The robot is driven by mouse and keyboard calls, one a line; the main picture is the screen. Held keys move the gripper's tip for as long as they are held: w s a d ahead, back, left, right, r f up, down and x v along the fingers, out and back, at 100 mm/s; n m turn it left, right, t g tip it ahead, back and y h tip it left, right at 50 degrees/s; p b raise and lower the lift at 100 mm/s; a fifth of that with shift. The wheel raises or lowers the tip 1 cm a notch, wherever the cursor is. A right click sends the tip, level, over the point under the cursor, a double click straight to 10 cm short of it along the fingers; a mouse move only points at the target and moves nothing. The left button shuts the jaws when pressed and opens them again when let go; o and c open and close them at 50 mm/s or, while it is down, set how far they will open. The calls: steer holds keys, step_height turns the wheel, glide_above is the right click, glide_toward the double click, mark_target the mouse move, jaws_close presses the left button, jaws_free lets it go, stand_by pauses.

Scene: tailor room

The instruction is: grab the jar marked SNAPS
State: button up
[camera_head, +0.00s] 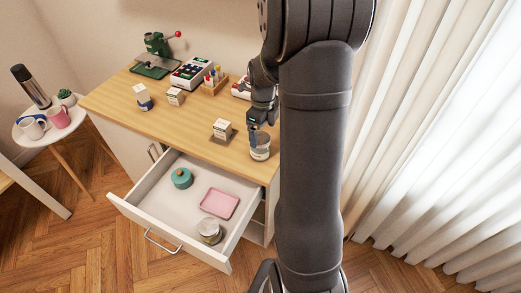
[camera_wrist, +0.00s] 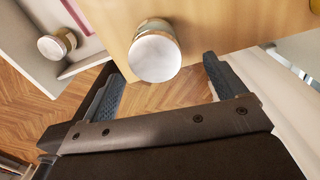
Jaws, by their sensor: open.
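A jar with a pale lid (camera_head: 260,152) stands upright on the wooden cabinet top near its front right corner. In the wrist view this jar (camera_wrist: 154,57) shows its round lid, just ahead of and between my fingertips. My gripper (camera_head: 263,126) is open and empty, close over the jar in the head view; I cannot tell whether it touches. A second jar (camera_head: 145,104) with a blue band stands at the left of the top. A third jar (camera_head: 210,232) is in the open drawer and also shows in the wrist view (camera_wrist: 58,44). No label reading SNAPS is legible.
The open drawer (camera_head: 152,218) juts out in front, holding a teal round container (camera_head: 182,178) and a pink tray (camera_head: 220,204). Small white cards or boxes (camera_head: 222,129) (camera_head: 175,96) stand on the top. A green press (camera_head: 156,56) stands behind. Curtains (camera_head: 430,130) hang at right.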

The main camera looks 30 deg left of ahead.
mark_target(260, 138)
steer(key=shift+s+a+f, duration=0.1)
steer(key=shift+a+f, duration=0.05)
steer(key=shift+f, duration=1.5)
steer(key=shift+s+a+f, duration=0.1)
steer(key=shift+a+f, duration=0.05)
steer(key=shift+f, duration=1.5)
steer(key=c, duration=1.2)
steer(key=shift+r, duration=0.1)
